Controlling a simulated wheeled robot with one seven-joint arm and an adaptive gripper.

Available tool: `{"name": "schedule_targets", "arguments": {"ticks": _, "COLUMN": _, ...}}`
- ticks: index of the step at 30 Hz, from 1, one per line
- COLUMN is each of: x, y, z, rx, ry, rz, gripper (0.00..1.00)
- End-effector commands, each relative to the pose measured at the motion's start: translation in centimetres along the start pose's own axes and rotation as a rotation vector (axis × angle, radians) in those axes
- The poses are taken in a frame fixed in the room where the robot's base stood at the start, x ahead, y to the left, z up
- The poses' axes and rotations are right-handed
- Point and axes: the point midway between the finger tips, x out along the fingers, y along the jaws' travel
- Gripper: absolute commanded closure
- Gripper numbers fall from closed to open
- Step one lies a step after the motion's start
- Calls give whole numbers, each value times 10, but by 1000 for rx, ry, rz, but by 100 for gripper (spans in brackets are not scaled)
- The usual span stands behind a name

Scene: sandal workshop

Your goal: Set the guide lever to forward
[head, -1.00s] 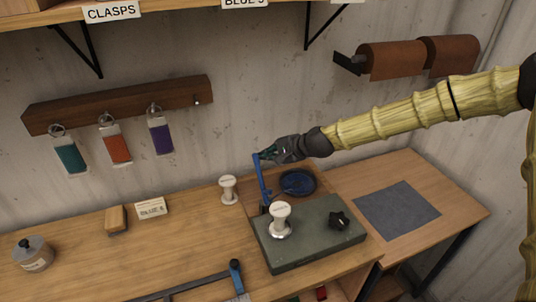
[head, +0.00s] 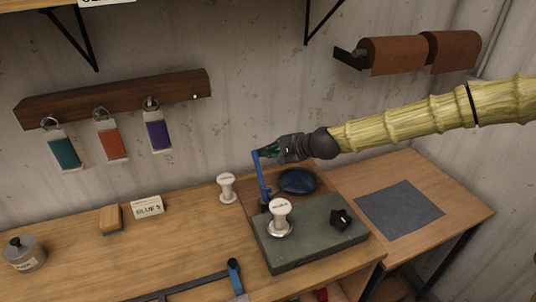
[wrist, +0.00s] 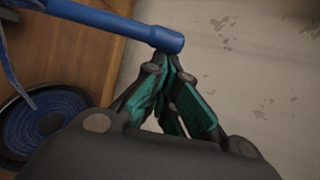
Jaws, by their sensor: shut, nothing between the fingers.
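The guide lever, taken to be the upright blue lever (head: 262,178), rises at the back left of the grey-green block (head: 310,240), leaning slightly left at its top. My gripper (head: 267,152) is shut and empty, with its fingertips at the lever's upper end, coming from the right. In the wrist view, the blue bar of the lever (wrist: 118,25) crosses the top left, and its end lies right at my shut green fingertips (wrist: 171,66). I cannot tell whether they touch. No marking for forward is legible.
A white-handled stamp (head: 280,212) and a black knob (head: 341,219) stand on the block. A dark blue round dish (head: 297,181) lies behind it, below my gripper. Another white-handled stamp (head: 226,187) stands to the left. A grey mat (head: 400,206) lies clear on the right.

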Motion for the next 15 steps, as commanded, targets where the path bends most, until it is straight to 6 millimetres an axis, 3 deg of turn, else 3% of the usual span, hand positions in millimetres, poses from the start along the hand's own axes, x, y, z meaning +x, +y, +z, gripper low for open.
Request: {"name": "schedule_targets", "arguments": {"ticks": 15, "x": -13, "y": 7, "z": 7, "rx": -49, "ry": -2, "rz": -106, "gripper": 100}}
